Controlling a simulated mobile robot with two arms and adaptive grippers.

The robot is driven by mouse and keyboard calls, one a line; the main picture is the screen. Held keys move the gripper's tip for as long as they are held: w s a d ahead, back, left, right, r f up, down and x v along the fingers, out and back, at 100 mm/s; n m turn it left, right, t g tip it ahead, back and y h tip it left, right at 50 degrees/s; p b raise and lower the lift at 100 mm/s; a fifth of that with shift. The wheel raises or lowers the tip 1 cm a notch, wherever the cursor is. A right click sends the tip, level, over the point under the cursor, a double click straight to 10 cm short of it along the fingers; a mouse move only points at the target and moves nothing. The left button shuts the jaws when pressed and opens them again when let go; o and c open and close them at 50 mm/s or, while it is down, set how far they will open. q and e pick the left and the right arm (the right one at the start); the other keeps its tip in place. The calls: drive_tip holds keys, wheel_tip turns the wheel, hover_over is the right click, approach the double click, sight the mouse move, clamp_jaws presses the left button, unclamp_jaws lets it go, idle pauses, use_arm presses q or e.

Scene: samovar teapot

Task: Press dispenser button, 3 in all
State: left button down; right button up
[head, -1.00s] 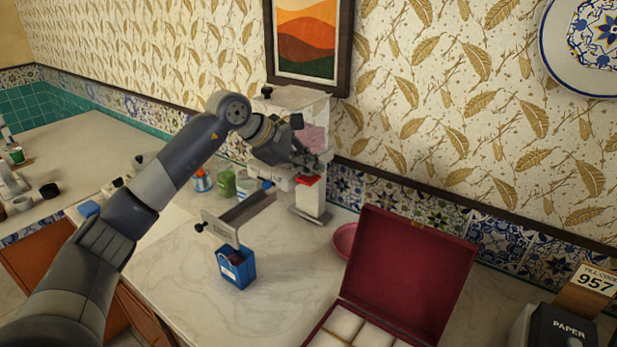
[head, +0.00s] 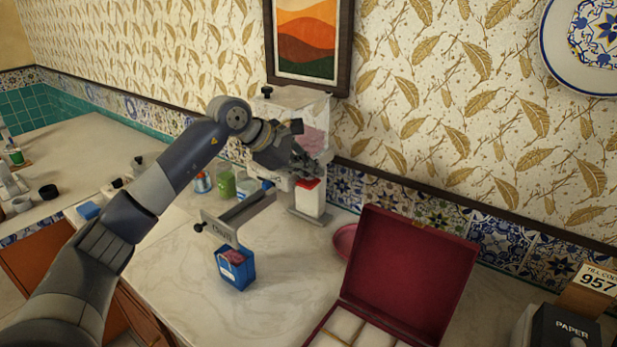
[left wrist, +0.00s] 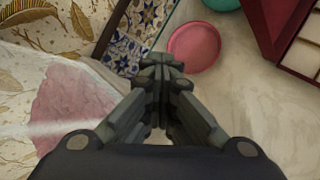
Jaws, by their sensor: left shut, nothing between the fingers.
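The dispenser (head: 298,103) stands against the wall with pink contents in its clear hopper. Its red button (head: 309,184) sits on top of a white block (head: 309,201) at its front. A sloping metal chute (head: 243,210) runs from the dispenser towards a small blue container (head: 237,270), which has pink contents showing at its top. My left gripper (head: 318,168) is shut and empty, close above the red button; I cannot tell whether it touches. In the left wrist view the closed fingers (left wrist: 162,68) hide the button. My right gripper is not in view.
An open dark red box (head: 410,265) with pale compartments stands right of the blue container. A pink dish (head: 345,240) lies behind it. Small jars (head: 226,183) stand left of the dispenser. The marble counter (head: 185,275) is clear at the front left.

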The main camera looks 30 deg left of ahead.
sight(309, 182)
use_arm(q)
drive_tip(key=shift+f+b, duration=0.3)
drive_tip(key=shift+f, duration=0.25)
idle(0.4)
drive_tip(key=shift+r+p, duration=1.3)
drive_tip(key=shift+r, duration=0.45)
drive_tip(key=shift+r, duration=0.1)
wheel_tip(309, 182, up, 5)
drive_tip(key=p, duration=0.3)
drive_tip(key=shift+p, duration=0.3)
